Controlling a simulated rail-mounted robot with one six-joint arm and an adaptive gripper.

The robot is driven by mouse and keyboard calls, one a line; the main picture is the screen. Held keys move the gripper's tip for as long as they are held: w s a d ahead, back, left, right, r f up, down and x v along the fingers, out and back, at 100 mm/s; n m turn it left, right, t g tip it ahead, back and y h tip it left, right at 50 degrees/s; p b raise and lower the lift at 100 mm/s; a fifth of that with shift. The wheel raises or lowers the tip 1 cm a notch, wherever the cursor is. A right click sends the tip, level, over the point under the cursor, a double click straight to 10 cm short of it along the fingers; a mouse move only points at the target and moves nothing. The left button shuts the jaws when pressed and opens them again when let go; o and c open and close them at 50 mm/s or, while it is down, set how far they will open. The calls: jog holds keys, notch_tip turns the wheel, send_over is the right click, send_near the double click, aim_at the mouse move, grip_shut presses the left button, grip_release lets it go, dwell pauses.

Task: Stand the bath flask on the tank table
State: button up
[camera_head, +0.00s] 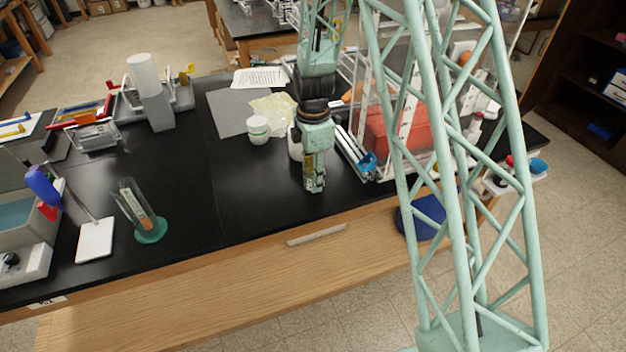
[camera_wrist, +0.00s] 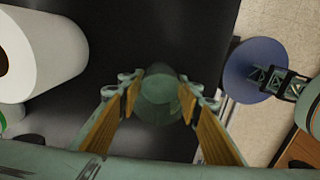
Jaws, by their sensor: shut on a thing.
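My gripper (camera_head: 314,183) points down over the front part of the black-topped table (camera_head: 260,195). In the wrist view its two orange-padded fingers (camera_wrist: 160,100) are closed around a clear, greenish round glass (camera_wrist: 160,92), which looks like the bath flask. Seen from above, it lies between the pads over the black top. In the head view the glass is hard to make out at the fingers. I cannot tell whether its base touches the table. I cannot tell from the pictures whether this black table is the tank table.
A white roll (camera_wrist: 42,50) stands close by my gripper. A white jar (camera_head: 258,130), a clear cylinder on a green base (camera_head: 150,232) and a rack (camera_head: 355,155) are also on the table. A blue stool (camera_head: 425,215) stands beyond the front edge. Black top is free left of my gripper.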

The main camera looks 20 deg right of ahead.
jog(key=shift+f, duration=0.4)
jog(key=shift+f, duration=0.15)
jog(key=o, duration=0.8)
jog(key=shift+o, duration=0.4)
notch_tip(320, 180, up, 12)
dwell(0.5)
jog(key=shift+r, duration=0.2)
dwell(0.5)
